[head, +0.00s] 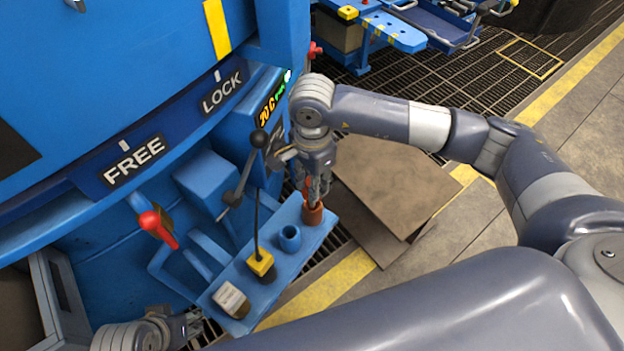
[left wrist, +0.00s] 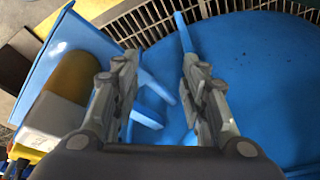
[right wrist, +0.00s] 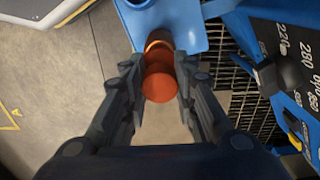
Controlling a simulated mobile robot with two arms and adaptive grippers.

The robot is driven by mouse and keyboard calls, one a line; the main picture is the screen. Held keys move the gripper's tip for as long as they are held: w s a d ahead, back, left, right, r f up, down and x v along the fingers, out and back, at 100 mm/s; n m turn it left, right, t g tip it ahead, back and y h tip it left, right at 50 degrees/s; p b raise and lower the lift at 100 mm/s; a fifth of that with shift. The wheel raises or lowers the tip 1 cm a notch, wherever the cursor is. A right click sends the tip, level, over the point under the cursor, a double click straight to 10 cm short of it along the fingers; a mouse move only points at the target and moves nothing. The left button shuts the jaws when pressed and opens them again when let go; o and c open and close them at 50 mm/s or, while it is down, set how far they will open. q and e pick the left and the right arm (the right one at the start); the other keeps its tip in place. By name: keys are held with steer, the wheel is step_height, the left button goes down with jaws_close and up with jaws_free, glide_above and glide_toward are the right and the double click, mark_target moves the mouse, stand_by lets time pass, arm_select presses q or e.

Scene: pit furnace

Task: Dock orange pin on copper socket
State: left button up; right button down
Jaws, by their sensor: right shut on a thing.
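My right gripper (head: 319,186) is shut on the orange pin and holds it above the copper socket (head: 314,214) at the far right end of the blue shelf. In the right wrist view the round orange pin (right wrist: 159,84) lies between the fingers (right wrist: 158,72). The copper socket (right wrist: 157,46) shows just beyond it, partly hidden by the pin. I cannot tell whether pin and socket touch. My left gripper (head: 192,324) is low at the bottom left, near the shelf's near end. In the left wrist view it is open and empty (left wrist: 158,62).
A red-knobbed lever (head: 158,226) and a black-knobbed lever (head: 243,178) stick out from the blue furnace beside the shelf.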

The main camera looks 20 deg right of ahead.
step_height(320, 180, down, 2)
steer(key=shift+f+b, duration=0.15)
steer(key=shift+b, duration=0.45)
arm_select(q)
steer(key=shift+s+r+b, duration=0.35)
steer(key=shift+s+b, duration=0.05)
steer(key=shift+b, duration=0.05)
arm_select(e)
steer(key=shift+f, duration=0.85)
arm_select(q)
steer(key=shift+w+f, duration=0.1)
steer(key=shift+w, duration=0.25)
steer(key=shift+w+t, duration=0.2)
steer(key=shift+t, duration=0.1)
steer(key=shift+w+d+r+t+b, duration=0.15)
steer(key=shift+w+t+b, duration=0.1)
steer(key=shift+w, duration=0.2)
steer(key=shift+w+d+r+t+b, duration=0.15)
steer(key=shift+w+t, duration=0.1)
steer(key=shift+w, duration=0.15)
steer(key=shift+w+d+r+t, duration=0.1)
steer(key=shift+w+d+t, duration=0.2)
steer(key=shift+w, duration=0.35)
arm_select(e)
steer(key=shift+f, duration=0.2)
